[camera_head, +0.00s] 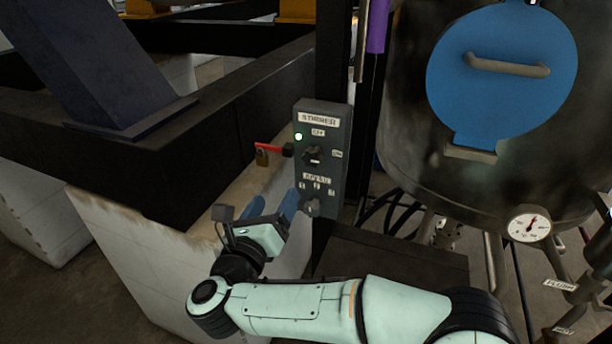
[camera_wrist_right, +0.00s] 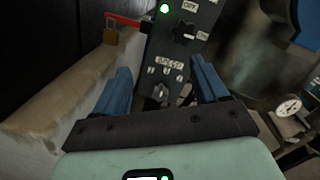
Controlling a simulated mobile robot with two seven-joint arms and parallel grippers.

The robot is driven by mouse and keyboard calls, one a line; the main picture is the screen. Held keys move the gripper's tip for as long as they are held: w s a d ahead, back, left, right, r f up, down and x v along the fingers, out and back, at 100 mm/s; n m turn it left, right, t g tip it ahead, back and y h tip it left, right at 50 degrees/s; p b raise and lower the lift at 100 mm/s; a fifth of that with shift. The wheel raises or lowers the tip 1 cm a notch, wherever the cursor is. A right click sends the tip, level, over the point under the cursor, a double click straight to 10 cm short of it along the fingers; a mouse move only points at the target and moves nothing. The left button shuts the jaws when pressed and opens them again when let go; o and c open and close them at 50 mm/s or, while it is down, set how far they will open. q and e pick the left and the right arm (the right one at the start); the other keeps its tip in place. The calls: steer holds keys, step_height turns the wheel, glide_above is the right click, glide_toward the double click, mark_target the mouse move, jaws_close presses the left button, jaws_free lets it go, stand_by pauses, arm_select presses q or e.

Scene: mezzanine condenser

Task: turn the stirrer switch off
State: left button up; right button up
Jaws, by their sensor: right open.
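The grey stirrer control box (camera_head: 341,130) stands upright on a post in the middle of the head view. Its dark stirrer switch (camera_head: 311,155) sits under the OFF label, with the ON label to its right. The switch's pale mark appears to face the ON side, and a green lamp (camera_head: 298,136) is lit. My right gripper (camera_head: 271,206) is open and empty, below and left of the switch. In the right wrist view its blue fingers (camera_wrist_right: 162,68) spread apart below the switch (camera_wrist_right: 183,33), around the line of the speed knob (camera_wrist_right: 160,91). My left gripper is not seen.
A red lever with a brass padlock (camera_head: 262,157) sticks out left of the box. A dark beam and pale wall (camera_head: 150,255) lie left. A tank with a blue hatch (camera_head: 500,95) and a gauge (camera_head: 530,225) stands right, with hoses and pipes below.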

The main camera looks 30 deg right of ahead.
mark_target(310, 160)
steer(key=w+d+m, duration=0.1)
steer(key=w+d, duration=0.1)
steer(key=d, duration=0.1)
steer(key=w+d+r+m+p, duration=0.1)
steer(key=w+d, duration=0.1)
steer(key=d, duration=0.2)
steer(key=w+d+r+m+g+h, duration=0.1)
steer(key=w+d, duration=0.1)
steer(key=d, duration=0.2)
steer(key=shift+d+r+p, duration=0.1)
steer(key=shift+r+p, duration=0.15)
steer(key=shift+p, duration=0.05)
steer(key=c, duration=1.1)
